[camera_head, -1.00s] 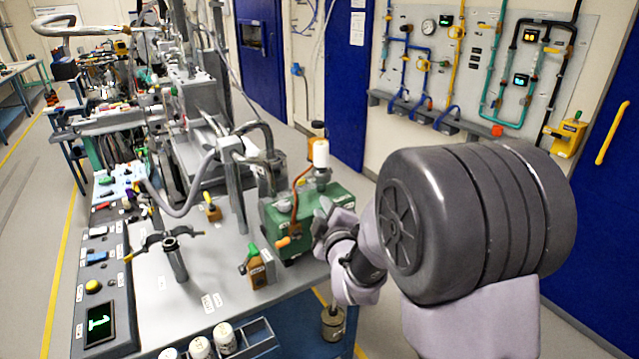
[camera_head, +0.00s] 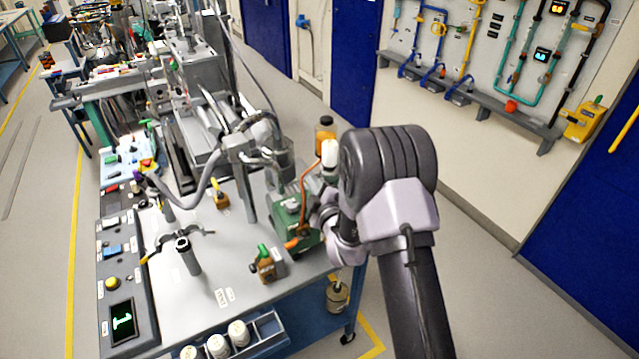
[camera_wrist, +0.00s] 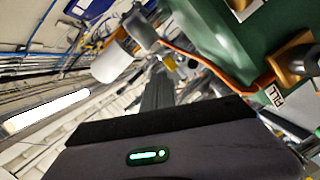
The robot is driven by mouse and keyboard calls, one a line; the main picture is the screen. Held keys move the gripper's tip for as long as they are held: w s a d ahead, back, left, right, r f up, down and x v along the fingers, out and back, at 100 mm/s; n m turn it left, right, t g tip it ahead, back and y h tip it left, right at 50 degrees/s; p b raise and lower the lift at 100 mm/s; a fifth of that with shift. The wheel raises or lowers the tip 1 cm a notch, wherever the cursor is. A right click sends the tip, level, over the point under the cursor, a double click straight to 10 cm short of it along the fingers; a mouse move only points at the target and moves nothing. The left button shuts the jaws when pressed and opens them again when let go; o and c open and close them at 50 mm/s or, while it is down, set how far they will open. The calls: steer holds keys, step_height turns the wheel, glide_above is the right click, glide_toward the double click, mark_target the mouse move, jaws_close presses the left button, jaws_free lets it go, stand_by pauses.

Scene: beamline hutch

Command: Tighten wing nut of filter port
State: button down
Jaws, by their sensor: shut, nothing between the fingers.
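I cannot make out the wing nut clearly. In the head view, my wrist is close to the pump's right side and hides part of it.
An orange tube (camera_head: 303,190) curves over the pump. A grey post with side arms (camera_head: 187,254) stands on the bench, left of the pump. A tray (camera_head: 270,328) with white jars hangs along the front edge. Floor is clear on the right.

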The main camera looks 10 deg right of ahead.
mark_target(323, 178)
steer(key=shift+w+d+f, duration=0.15)
steer(key=shift+d+f, duration=0.1)
steer(key=shift+d, duration=0.2)
steer(key=shift+w+d+f, duration=0.1)
steer(key=shift+d+f, duration=0.1)
steer(key=shift+d, duration=0.25)
steer(key=shift+w+d+m+g+b, duration=0.1)
steer(key=shift+d+m+g+b, duration=0.2)
steer(key=shift+m+b, duration=0.9)
steer(key=shift+d+m+y+b, duration=0.15)
steer(key=shift+m+y+b, duration=0.15)
steer(key=shift+m+b, duration=0.6)
steer(key=m+b, duration=0.1)
steer(key=m+g+y+b, duration=0.1)
steer(key=d+m+b, duration=0.1)
steer(key=shift+w+r+m+y+b, duration=0.1)
steer(key=shift+w+m+y+b, duration=0.15)
steer(key=shift+m+y+b, duration=0.1)
steer(key=shift+d, duration=0.1)
steer(key=shift+d+b, duration=0.1)
steer(key=shift+b, duration=0.35)
